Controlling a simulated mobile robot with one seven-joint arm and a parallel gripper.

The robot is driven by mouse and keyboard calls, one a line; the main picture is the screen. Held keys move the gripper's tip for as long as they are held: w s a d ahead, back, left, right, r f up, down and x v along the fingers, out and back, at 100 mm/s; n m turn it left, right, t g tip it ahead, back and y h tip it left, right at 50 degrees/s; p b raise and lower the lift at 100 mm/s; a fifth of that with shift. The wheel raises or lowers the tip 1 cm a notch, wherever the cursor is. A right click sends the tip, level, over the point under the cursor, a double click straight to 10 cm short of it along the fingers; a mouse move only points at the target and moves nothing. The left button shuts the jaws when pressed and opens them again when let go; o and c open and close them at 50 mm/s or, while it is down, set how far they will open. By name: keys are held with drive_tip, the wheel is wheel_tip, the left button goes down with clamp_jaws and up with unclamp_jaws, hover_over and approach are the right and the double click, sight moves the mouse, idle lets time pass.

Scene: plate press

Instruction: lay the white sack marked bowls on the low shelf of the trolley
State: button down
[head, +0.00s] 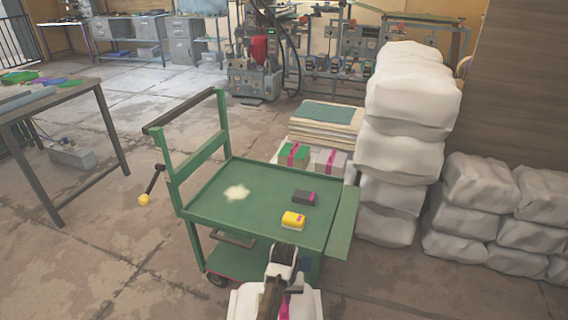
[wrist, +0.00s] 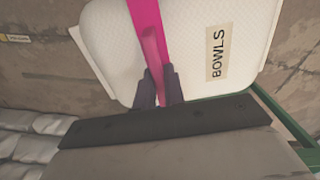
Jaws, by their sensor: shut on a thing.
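The white sack marked BOWLS (wrist: 248,25) fills the upper part of the wrist view, with a pink strap (wrist: 150,35) across it. My gripper (wrist: 158,88) is shut on that strap. In the head view my gripper (head: 274,283) and the white sack (head: 250,303) are at the bottom centre, at the near side of the green trolley (head: 215,208). The sack's lower part is cut off by the frame edge. The trolley's low shelf (head: 228,259) shows only partly under the top tray, and my arm hides some of it.
A yellow pack (head: 293,220) and a dark pack (head: 304,198) lie on the top tray. Tall stacks of white sacks (head: 405,155) stand close on the right. A lever with a yellow knob (head: 144,200) sticks out at left. Floor is clear at the front left.

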sight(284, 318)
idle(0.4)
drive_tip(key=s+f, duration=0.4)
drive_tip(key=f, duration=0.1)
drive_tip(key=shift+s, duration=0.1)
drive_tip(key=shift+s+a+f, duration=0.1)
drive_tip(key=shift+s+f, duration=0.15)
drive_tip(key=shift+f, duration=0.05)
